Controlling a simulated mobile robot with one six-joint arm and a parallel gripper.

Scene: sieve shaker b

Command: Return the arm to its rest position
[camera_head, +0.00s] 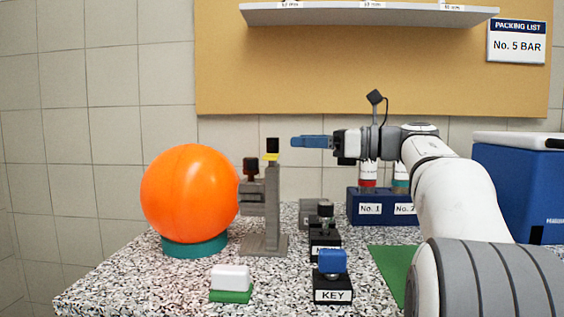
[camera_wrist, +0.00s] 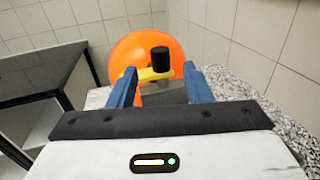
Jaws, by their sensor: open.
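My gripper (camera_head: 298,142) is held level above the table in the head view, at the end of my white arm, its blue fingers pointing left. In the wrist view my gripper (camera_wrist: 160,84) shows two blue fingers spread apart with nothing held between them. Beyond the fingertips stands a grey stand (camera_head: 270,200) with a yellow piece (camera_head: 271,157) and a black knob (camera_head: 273,145) on top. In the wrist view the black knob (camera_wrist: 160,59) and yellow piece (camera_wrist: 150,75) appear between and beyond the fingers. In the head view a gap separates the fingertips from the stand.
A large orange ball (camera_head: 190,192) rests on a teal ring (camera_head: 194,246) left of the stand. A shelf (camera_head: 368,16) hangs above.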

